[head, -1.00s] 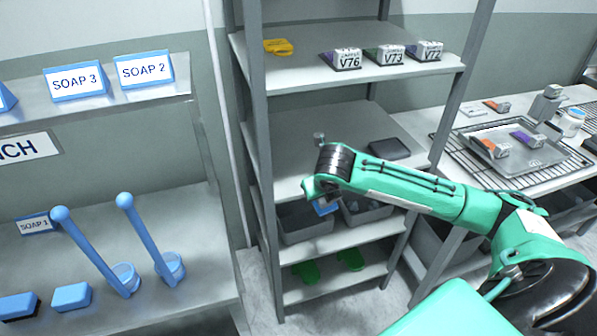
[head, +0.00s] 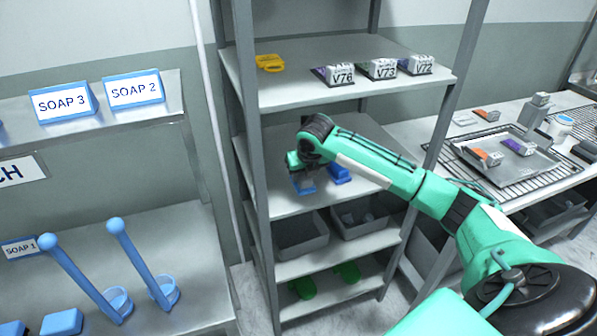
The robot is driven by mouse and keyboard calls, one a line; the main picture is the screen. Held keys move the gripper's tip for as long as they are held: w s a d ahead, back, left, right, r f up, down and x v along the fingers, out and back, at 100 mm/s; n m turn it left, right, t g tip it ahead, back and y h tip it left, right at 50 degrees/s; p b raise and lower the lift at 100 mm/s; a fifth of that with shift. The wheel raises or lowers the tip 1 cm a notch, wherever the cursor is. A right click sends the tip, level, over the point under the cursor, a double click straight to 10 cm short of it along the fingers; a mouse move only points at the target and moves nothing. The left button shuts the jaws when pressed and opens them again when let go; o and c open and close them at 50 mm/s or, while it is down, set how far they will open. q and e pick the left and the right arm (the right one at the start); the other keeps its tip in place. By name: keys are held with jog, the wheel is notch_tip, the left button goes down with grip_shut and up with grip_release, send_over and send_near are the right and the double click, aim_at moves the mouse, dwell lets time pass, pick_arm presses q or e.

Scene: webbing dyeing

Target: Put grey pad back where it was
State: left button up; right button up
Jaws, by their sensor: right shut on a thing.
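My right gripper (head: 318,179) is over the middle shelf of the grey rack, its blue fingers pointing down near the shelf surface. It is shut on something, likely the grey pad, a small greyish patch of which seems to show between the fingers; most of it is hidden. I cannot tell whether it touches the shelf (head: 283,203). My right forearm covers the right part of this shelf. My left gripper is not in view.
The shelf above holds a yellow item (head: 270,63) and several labelled blocks such as V73 (head: 383,68). Grey bins (head: 300,236) and green items (head: 304,287) are below. Rack posts (head: 247,150) stand close to my arm. A tray (head: 528,160) lies on the right table.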

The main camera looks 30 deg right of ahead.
jog(key=shift+w+d, duration=0.25)
jog(key=shift+w, duration=0.7)
jog(key=shift+w+d, duration=0.2)
jog(key=shift+w, duration=0.75)
notch_tip(320, 180, down, 4)
jog(key=shift+w+r+p, duration=0.1)
jog(key=shift+r+p, duration=0.1)
jog(key=shift+p, duration=0.6)
jog(key=o, duration=0.9)
jog(key=shift+r, duration=0.5)
jog(key=s+r, duration=0.1)
jog(key=s+r+b, duration=0.1)
jog(key=r, duration=0.1)
jog(key=shift+s+a+r, duration=0.25)
jog(key=shift+s, duration=0.15)
jog(key=s+a, duration=0.1)
jog(key=s, duration=0.2)
jog(key=s+a+b, duration=0.1)
jog(key=s, duration=0.3)
jog(key=s+b, duration=0.1)
jog(key=s, duration=0.2)
jog(key=shift+s+a+r, duration=0.1)
jog(key=shift+s+a, duration=0.3)
